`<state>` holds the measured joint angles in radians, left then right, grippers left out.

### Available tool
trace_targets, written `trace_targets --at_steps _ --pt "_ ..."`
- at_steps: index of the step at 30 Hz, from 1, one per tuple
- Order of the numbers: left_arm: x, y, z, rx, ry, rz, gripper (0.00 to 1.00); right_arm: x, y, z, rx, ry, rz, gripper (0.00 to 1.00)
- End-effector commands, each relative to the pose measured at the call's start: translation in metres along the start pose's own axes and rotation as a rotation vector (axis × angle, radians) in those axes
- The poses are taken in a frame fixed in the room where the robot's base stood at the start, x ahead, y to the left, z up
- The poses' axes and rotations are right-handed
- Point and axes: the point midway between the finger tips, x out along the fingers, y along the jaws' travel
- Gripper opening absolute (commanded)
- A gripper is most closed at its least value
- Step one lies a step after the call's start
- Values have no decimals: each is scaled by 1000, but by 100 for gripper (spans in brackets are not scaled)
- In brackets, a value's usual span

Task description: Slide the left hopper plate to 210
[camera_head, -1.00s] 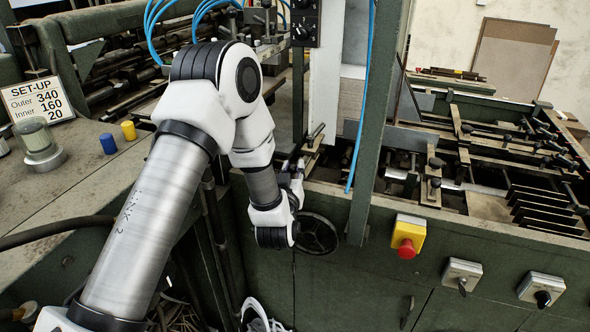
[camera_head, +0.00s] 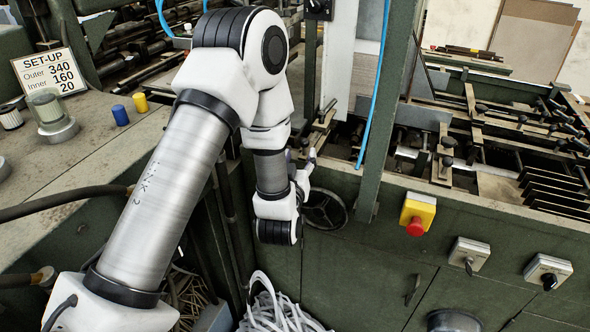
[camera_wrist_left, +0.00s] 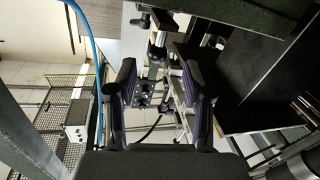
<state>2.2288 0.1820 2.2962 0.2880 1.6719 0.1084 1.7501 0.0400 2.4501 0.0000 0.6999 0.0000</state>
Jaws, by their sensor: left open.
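A tall pale upright plate (camera_head: 342,50) stands at the hopper, behind the green post, with a grey board stack (camera_head: 364,95) beside it. I cannot tell for sure which part is the left hopper plate, and I cannot read a scale at it. My left gripper (camera_head: 308,165) is at the machine's front edge, just above the handwheel, below and in front of the pale plate. It is small and partly hidden by its own wrist. In the left wrist view the left gripper (camera_wrist_left: 158,78) has its two fingers apart, with a dark clamp and rod (camera_wrist_left: 157,50) seen beyond them.
The green post (camera_head: 385,110) and blue hose (camera_head: 374,90) stand right of the gripper. The handwheel (camera_head: 325,210) is close to the wrist. A red stop button (camera_head: 415,226) is on the front panel. A set-up card (camera_head: 50,72) reads Outer 340, Inner 160, 20.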

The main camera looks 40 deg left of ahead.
Motion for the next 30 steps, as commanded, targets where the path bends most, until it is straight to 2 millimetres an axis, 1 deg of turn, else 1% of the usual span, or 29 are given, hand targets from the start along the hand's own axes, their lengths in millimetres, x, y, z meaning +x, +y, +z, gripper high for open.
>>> trace_targets --at_steps 1,3,7,9,11,17,18,20,21,22,23,24,26,27,29,30 --pt "-14 1 1 5 -5 2 51 0 0 0 0 0 0 40" --pt "-32 1 1 5 -5 3 51 0 0 0 0 0 0 40" --pt "-56 0 1 4 -3 2 51 0 0 0 0 0 0 40" --pt "-64 0 1 2 -2 0 51 0 0 0 0 0 0 40" --pt "-67 0 1 2 -1 1 51 0 0 0 0 0 0 40" --pt "-68 -1 0 0 -1 0 51 0 0 0 0 0 0 40" --pt "-68 -1 1 0 -1 -1 44 0 0 0 0 0 0 40" --pt "-68 -2 6 4 -14 -1 23 0 0 0 0 0 0 40" --pt "-70 -4 16 12 -44 -2 9 0 0 0 0 0 0 40" --pt "-72 -6 28 21 -78 -3 0 0 0 0 0 0 0 40" --pt "-76 -8 44 33 -123 -4 0 0 0 0 0 0 0 40" --pt "-82 -13 68 50 -195 -4 0 0 0 0 0 0 0 40" --pt "-96 -20 108 82 -325 -5 0 0 0 0 0 0 0 40" --pt "-107 -25 133 104 -416 -3 0 0 0 0 0 0 0 40" --pt "-126 -32 169 138 -554 1 0 0 0 0 0 0 0 40" --pt "-140 -37 189 160 -640 5 0 0 0 0 0 0 0 40"
